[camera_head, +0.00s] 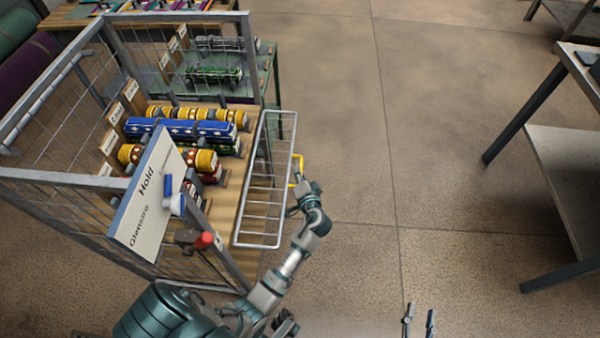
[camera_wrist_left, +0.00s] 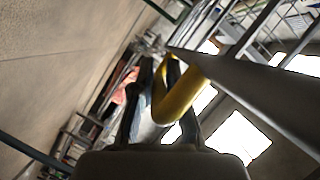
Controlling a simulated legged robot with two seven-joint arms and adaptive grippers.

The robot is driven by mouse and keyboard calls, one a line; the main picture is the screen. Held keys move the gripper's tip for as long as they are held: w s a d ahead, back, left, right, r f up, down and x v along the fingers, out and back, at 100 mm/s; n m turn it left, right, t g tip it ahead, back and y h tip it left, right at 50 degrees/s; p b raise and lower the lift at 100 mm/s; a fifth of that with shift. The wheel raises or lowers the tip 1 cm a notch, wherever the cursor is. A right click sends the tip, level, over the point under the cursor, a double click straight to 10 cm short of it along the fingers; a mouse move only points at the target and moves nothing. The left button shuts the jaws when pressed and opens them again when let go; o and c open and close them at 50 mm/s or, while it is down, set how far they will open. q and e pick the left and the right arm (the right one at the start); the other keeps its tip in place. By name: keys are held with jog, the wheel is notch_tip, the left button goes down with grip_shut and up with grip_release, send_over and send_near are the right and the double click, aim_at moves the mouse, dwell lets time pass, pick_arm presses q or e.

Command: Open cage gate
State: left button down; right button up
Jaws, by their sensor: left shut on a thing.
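The cage gate (camera_head: 268,188) is a light metal frame with thin cross bars, at the right side of the cage (camera_head: 110,35). A yellow handle (camera_head: 299,163) sticks out from its right edge. My left gripper (camera_head: 300,188) is at the handle and shut on it. In the left wrist view the yellow handle (camera_wrist_left: 180,97) sits between the two dark fingers. The exact angle of the gate is hard to tell. My right gripper (camera_head: 419,320) shows only its two fingertips at the bottom edge, apart and empty over the floor.
Inside the cage, blue and yellow patterned rolls lie on wooden shelves. The floor right of the gate is clear up to a metal table (camera_head: 570,170).

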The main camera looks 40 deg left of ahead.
pick_arm(q)
jog(key=shift+w+d, duration=0.1)
jog(key=shift+d, duration=0.3)
jog(key=shift+r+p, duration=0.3)
notch_tip(320, 180, up, 3)
jog(key=n+h+p, duration=0.1)
jog(key=p, duration=0.2)
jog(key=shift+a, duration=0.1)
jog(key=shift+n, duration=0.3)
pick_arm(e)
jog(key=s+d+f+g+h, duration=0.2)
jog(key=s+f+g, duration=0.3)
jog(key=f, duration=0.3)
jog(key=shift+d+g, duration=0.35)
jog(key=shift+g, duration=0.55)
